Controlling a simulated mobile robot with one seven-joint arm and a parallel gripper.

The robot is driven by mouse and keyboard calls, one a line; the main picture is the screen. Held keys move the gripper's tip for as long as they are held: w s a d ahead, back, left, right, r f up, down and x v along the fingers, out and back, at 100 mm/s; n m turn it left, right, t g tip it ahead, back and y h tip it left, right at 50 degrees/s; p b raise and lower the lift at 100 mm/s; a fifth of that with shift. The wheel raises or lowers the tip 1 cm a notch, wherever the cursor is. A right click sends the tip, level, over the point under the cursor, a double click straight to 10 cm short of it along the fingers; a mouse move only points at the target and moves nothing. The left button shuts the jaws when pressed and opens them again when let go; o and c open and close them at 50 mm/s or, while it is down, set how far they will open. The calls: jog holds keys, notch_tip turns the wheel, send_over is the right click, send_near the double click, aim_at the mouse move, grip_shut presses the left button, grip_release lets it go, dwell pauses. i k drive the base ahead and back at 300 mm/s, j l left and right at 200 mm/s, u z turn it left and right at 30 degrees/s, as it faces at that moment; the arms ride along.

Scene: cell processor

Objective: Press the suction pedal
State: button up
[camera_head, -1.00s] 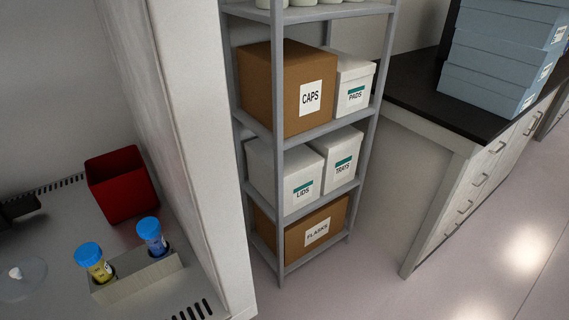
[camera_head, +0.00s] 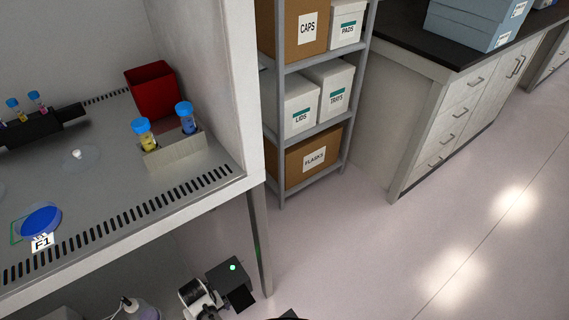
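No part is clearly recognisable as the suction pedal. A dark box with a small green light (camera_head: 228,270) is on the floor under the cabinet's front right corner, beside its leg. A black flat piece (camera_head: 241,299) sits at the box's front; I cannot tell whether it is the pedal.
The cabinet worktop (camera_head: 110,213) overhangs this floor area, with a blue-capped tube rack (camera_head: 172,153), red bin (camera_head: 152,92) and blue dish (camera_head: 41,221) on it. The cabinet leg (camera_head: 261,250) stands close by. Shelving (camera_head: 281,150) is behind; the floor (camera_head: 400,260) at right is clear.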

aim_at(241, 299)
jog(key=k, duration=1.05)
